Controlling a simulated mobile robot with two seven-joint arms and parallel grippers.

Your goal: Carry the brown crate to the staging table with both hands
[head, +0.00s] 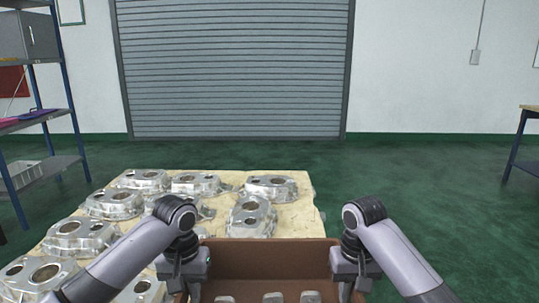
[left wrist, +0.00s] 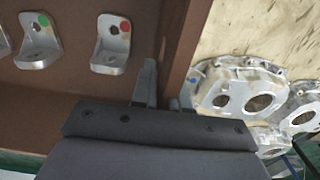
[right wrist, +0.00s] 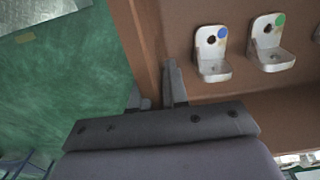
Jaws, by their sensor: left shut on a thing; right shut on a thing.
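The brown crate (head: 265,258) is at the bottom middle of the head view, in front of me, its near part cut off by the frame. My left gripper (head: 182,284) is shut on its left wall, and my right gripper (head: 346,284) is shut on its right wall. In the left wrist view the left gripper's fingers (left wrist: 162,98) straddle the crate wall (left wrist: 185,50). In the right wrist view the right gripper's fingers (right wrist: 157,98) straddle the opposite wall (right wrist: 146,45). Metal brackets (left wrist: 112,45) with coloured dots lie inside the crate.
A pale table or pallet (head: 300,215) bearing several aluminium castings (head: 250,215) lies beyond and left of the crate. A blue shelf rack (head: 45,100) stands at the left. A table with a blue leg (head: 522,140) is at the far right. Green floor (head: 430,190) on the right is clear.

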